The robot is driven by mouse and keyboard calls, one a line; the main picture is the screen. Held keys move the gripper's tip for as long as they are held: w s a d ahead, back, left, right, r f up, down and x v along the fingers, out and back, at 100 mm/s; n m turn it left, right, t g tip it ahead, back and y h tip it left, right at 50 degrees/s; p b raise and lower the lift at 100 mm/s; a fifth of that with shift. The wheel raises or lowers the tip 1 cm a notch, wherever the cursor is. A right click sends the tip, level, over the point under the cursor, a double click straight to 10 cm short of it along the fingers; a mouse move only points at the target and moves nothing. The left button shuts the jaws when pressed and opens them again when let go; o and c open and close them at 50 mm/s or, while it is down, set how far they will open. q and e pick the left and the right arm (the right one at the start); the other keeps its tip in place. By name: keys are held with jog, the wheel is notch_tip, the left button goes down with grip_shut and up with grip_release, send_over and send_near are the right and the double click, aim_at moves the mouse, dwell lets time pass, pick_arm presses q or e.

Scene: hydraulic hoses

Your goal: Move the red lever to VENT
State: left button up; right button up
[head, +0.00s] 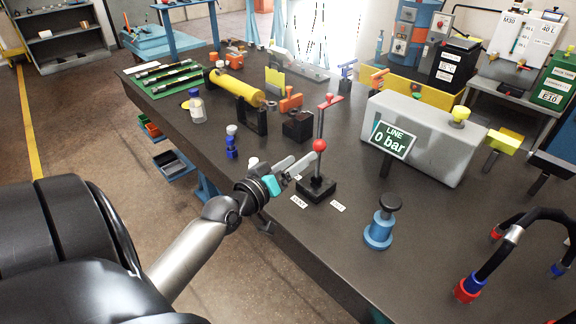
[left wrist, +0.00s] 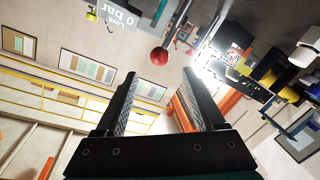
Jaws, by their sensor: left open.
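The lever has a red ball knob (head: 319,145) above a black base (head: 316,189) near the table's front edge. A thin rod with a red top (head: 330,100) rises behind or above the knob; I cannot tell if they are joined. Two small white labels, a left one (head: 299,201) and a right one (head: 337,206), lie before the base, too small to read surely. My left gripper (head: 302,165) is open and empty, just left of the knob. In the left wrist view the knob (left wrist: 159,56) shows beyond the open fingers (left wrist: 163,95), apart from them. My right gripper is not in view.
A sign reading "LINE 0 bar" (head: 392,140) stands right of the lever, before a grey box (head: 425,138). A blue fitting with a dark knob (head: 381,225) stands nearer right. Black hoses (head: 495,250) arch at far right. A yellow cylinder (head: 235,88) lies further back left.

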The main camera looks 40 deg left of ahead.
pick_arm(q)
jog(key=shift+s+d+r, duration=0.1)
jog(key=shift+s+r, duration=0.05)
jog(key=shift+s, duration=1.25)
